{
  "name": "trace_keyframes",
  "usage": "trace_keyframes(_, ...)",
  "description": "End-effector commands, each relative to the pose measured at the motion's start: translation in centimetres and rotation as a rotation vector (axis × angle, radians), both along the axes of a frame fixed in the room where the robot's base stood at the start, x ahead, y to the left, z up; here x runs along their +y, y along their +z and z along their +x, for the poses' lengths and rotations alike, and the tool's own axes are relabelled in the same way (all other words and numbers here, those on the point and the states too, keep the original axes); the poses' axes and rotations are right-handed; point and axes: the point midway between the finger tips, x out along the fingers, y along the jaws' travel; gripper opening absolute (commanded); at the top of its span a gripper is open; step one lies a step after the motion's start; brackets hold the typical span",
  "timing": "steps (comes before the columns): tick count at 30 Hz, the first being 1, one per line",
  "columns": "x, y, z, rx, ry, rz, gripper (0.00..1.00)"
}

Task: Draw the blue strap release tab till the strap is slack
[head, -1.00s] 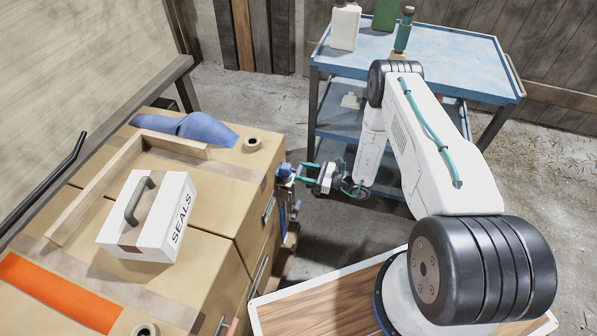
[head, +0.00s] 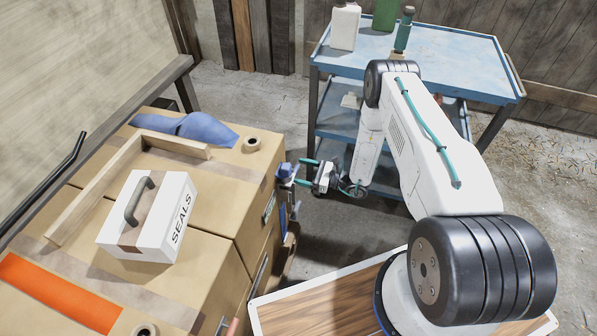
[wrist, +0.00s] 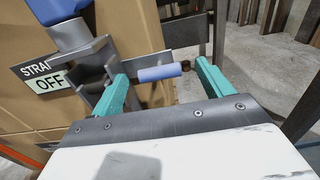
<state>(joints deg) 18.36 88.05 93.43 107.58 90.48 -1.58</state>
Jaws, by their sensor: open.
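The blue release tab (wrist: 160,73) shows in the wrist view as a short blue bar on a grey bracket beside the carton stack. My gripper (wrist: 162,72) is open, its two teal fingers on either side of the tab in the picture with gaps at both ends. I cannot tell whether the tab is level with the fingertips or just beyond them. A blue strap (wrist: 58,10) runs into the grey buckle above left. A label reading "STRA" and "OFF" (wrist: 45,78) is beside it. In the head view my gripper (head: 309,172) is right of the stack's side, facing the blue parts there.
Cardboard cartons (head: 225,205) fill the left, with a white SEALS box (head: 160,215) and a blue cloth-like piece (head: 185,128) on top. A blue cart (head: 440,62) with bottles stands behind my arm. Bare floor lies between the stack and cart.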

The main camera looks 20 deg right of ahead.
Motion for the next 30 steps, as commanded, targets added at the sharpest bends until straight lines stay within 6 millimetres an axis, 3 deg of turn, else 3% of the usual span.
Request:
trace_keyframes(18,-4.2,-0.1,-3.1,0.004,-0.002,0.002,0.86)
trace_keyframes(30,-4.7,-0.1,-3.5,0.003,-0.001,0.001,0.86)
